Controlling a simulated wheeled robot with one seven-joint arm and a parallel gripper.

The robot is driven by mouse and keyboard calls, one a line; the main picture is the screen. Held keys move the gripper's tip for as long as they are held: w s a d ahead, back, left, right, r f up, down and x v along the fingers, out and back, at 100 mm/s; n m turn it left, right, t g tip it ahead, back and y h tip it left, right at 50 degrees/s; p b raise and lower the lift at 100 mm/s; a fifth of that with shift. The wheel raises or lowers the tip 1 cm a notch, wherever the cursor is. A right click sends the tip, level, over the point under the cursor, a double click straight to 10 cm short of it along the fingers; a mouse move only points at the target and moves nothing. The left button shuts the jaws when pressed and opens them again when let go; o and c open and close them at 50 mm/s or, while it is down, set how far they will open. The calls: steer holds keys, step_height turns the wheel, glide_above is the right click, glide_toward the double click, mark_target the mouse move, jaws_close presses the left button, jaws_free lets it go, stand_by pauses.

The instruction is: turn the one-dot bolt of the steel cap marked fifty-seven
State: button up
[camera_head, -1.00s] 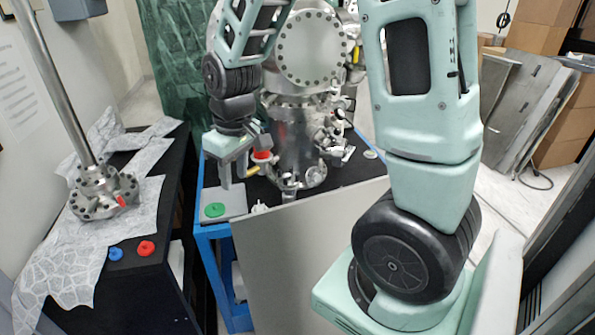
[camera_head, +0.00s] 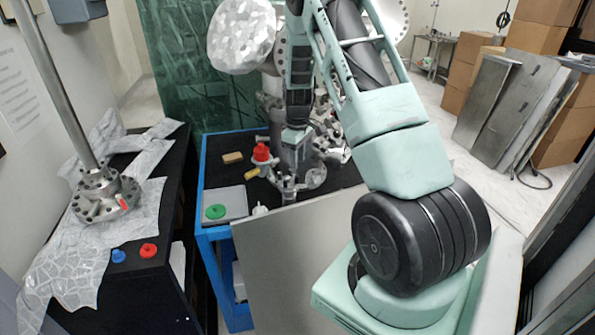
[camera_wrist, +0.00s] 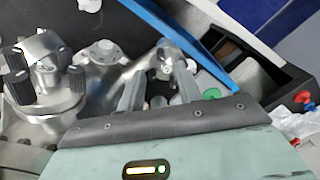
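I cannot make out a cap marked fifty-seven or a one-dot bolt; no markings are legible. The steel chamber (camera_head: 269,107) stands on the blue-framed cart (camera_head: 205,172), with several steel fittings around its base. My gripper (camera_wrist: 159,78) points down over these fittings. In the wrist view its two fingers are apart, with a steel fitting (camera_wrist: 166,62) showing between and beyond them; I see nothing held. In the head view my gripper (camera_head: 292,150) is in front of the chamber, its fingertips unclear. A steel part with black knobs (camera_wrist: 42,75) is left of the fingers in the wrist view.
A red-topped part (camera_head: 262,152) and a yellow block (camera_head: 232,158) are on the cart. A green disc (camera_head: 215,211) lies on its grey plate. A black table (camera_head: 130,275) at left bears a flanged steel post (camera_head: 103,195), a blue knob (camera_head: 118,256) and a red knob (camera_head: 148,250).

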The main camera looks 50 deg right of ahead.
mark_target(297, 179)
steer(key=shift+f+p, duration=0.8)
steer(key=shift+f, duration=2.4)
jaws_close()
